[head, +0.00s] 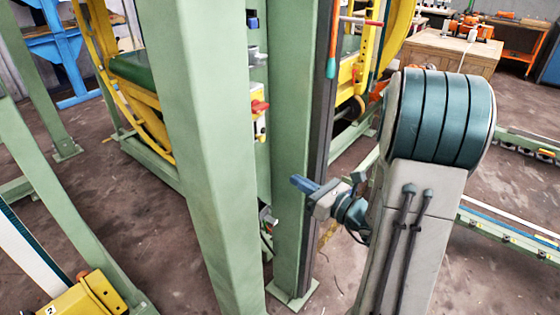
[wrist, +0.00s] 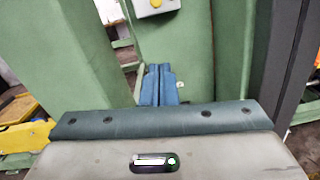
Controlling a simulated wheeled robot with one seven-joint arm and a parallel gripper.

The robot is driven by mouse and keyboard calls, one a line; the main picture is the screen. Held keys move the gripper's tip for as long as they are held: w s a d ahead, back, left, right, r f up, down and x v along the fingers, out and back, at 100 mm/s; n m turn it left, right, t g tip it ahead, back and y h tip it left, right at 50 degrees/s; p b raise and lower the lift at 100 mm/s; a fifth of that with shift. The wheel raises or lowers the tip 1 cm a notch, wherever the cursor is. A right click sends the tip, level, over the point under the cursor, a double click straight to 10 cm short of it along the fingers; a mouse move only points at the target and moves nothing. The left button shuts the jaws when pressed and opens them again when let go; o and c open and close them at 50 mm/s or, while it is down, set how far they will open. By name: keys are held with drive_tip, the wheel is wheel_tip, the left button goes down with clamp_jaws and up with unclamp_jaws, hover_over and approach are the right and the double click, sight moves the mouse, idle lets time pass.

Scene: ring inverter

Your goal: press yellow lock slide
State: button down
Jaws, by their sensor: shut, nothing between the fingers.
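My gripper (head: 302,184) has blue fingers, shut and empty. In the head view it points left toward the green post, and I cannot tell whether it touches anything. In the wrist view the fingers (wrist: 158,84) are together in front of a green panel. I cannot surely identify the yellow lock slide. A yellow block marked 2 (head: 88,298) is at the lower left of the head view, well left of my gripper. A yellow bracket with holes (head: 366,45) is above my gripper at the upper right. A box with a yellow button (wrist: 155,4) is cut off at the wrist view's top.
Thick green posts (head: 200,140) and (head: 292,140) stand close to my gripper. A box with a red switch (head: 259,107) sits between them. A large yellow ring frame (head: 140,110) is behind. Green rails (head: 510,233) lie on the floor at right.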

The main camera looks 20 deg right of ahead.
sight(260, 138)
drive_tip(key=w+a+r+p, duration=0.1)
drive_tip(key=w+a+r, duration=0.3)
drive_tip(key=w, duration=0.5)
drive_tip(key=shift+a+r, duration=0.15)
drive_tip(key=shift+a, duration=0.55)
wheel_tip(260, 138, up, 4)
drive_tip(key=shift+f+p, duration=0.2)
drive_tip(key=shift+p, duration=0.95)
